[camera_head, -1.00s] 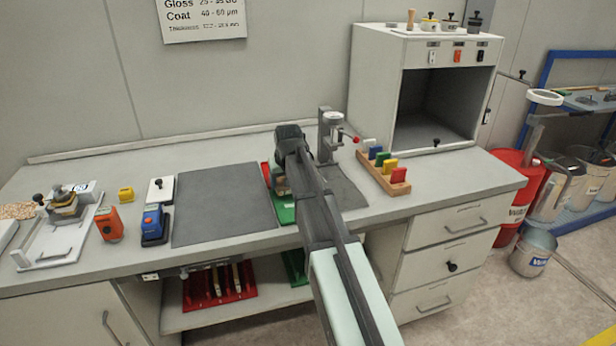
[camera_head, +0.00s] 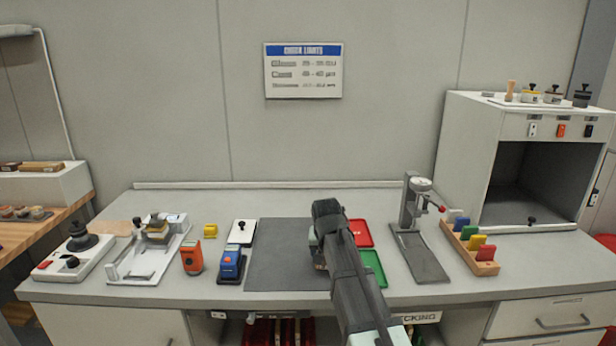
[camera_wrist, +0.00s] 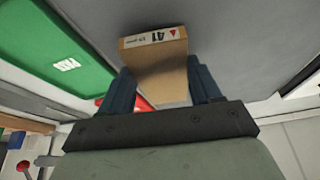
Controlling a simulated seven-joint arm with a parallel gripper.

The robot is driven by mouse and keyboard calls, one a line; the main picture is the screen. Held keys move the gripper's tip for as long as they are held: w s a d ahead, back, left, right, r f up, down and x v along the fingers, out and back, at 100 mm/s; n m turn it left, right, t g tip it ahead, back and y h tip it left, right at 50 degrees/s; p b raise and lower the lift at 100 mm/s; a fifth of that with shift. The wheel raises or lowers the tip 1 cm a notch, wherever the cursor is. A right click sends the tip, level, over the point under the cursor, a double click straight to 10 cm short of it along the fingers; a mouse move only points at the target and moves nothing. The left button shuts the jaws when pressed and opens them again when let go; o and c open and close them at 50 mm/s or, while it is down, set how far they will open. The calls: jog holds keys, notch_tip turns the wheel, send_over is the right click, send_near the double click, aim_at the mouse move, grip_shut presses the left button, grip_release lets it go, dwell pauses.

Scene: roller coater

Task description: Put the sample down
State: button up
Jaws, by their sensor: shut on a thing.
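My gripper (camera_wrist: 162,82) is shut on the sample in the wrist view, its two blue fingers on either side. In the head view my gripper (camera_head: 320,245) is over the right part of the dark grey mat (camera_head: 280,260), and my arm mostly hides the sample. The wrist view shows the grey surface (camera_wrist: 245,45) beyond the sample. I cannot tell whether the sample touches it.
Right of the mat lie a red tray (camera_head: 361,233) and a green tray (camera_head: 375,268), partly behind my arm. Further right are a gauge stand (camera_head: 410,210) and a wooden rack (camera_head: 470,255) of coloured blocks. Orange (camera_head: 191,258) and blue (camera_head: 231,263) devices stand left of the mat.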

jog(key=shift+m, duration=0.5)
jog(key=s+d+r, duration=0.1)
jog(key=s, duration=0.1)
jog(key=s+d, duration=0.1)
jog(key=s, duration=0.1)
jog(key=s+d+r, duration=0.1)
jog(key=s, duration=0.1)
jog(key=shift+s+d+r, duration=0.25)
jog(key=shift+s+r, duration=0.1)
jog(key=shift+s, duration=0.05)
jog(key=shift+s+d+r+m, duration=0.6)
jog(key=shift+s+d+r, duration=1.2)
jog(key=shift+d+r, duration=1.35)
jog(key=w+d+f+n, duration=0.2)
jog(key=w+n, duration=0.1)
jog(key=w, duration=2.1)
jog(key=shift+w+f+n+y, duration=0.2)
jog(key=shift+w+n+y, duration=0.1)
jog(key=shift+w, duration=0.05)
jog(key=shift+f, duration=0.1)
jog(key=shift+f, duration=3.3)
